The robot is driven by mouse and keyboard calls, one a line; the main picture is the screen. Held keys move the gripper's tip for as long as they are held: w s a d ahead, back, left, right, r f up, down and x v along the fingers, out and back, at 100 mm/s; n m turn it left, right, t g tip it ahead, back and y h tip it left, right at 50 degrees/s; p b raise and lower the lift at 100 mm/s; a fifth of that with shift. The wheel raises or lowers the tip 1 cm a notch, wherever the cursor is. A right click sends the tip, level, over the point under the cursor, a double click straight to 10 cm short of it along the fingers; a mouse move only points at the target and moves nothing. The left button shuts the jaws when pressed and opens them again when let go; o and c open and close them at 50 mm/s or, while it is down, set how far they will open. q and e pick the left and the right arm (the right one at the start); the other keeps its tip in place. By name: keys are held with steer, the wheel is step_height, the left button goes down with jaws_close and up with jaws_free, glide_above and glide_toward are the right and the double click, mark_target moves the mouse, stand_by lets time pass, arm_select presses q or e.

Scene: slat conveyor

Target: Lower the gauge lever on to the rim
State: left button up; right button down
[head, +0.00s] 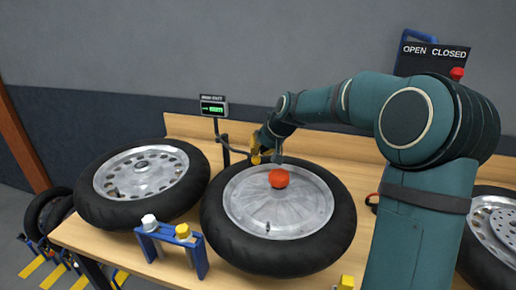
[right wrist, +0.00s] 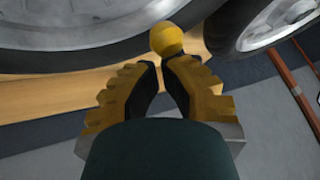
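The gauge lever (head: 237,150) is a thin dark bar reaching right from a black post (head: 225,152) behind the wheels. Its yellow ball knob (right wrist: 167,38) shows just past the fingertips in the right wrist view. My right gripper (head: 257,153), with yellow fingers, is at the lever's right end, above the far edge of the middle wheel. In the right wrist view, its fingertips (right wrist: 159,66) are close together with a narrow gap; whether they touch the knob is unclear. My left gripper is not in view.
A small green-lit display (head: 212,108) tops the post. Another tyred wheel (head: 95,215) lies left, and one (head: 480,245) lies right, partly behind my arm. A blue stand (head: 172,248) with white and yellow knobs is in front. An "OPEN CLOSED" sign (head: 434,56) stands at the back right.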

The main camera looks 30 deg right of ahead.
steer(key=shift+s+f+b, duration=0.15)
steer(key=shift+f+b, duration=0.15)
steer(key=shift+f, duration=0.45)
steer(key=shift+r, duration=0.1)
steer(key=v, duration=1.2)
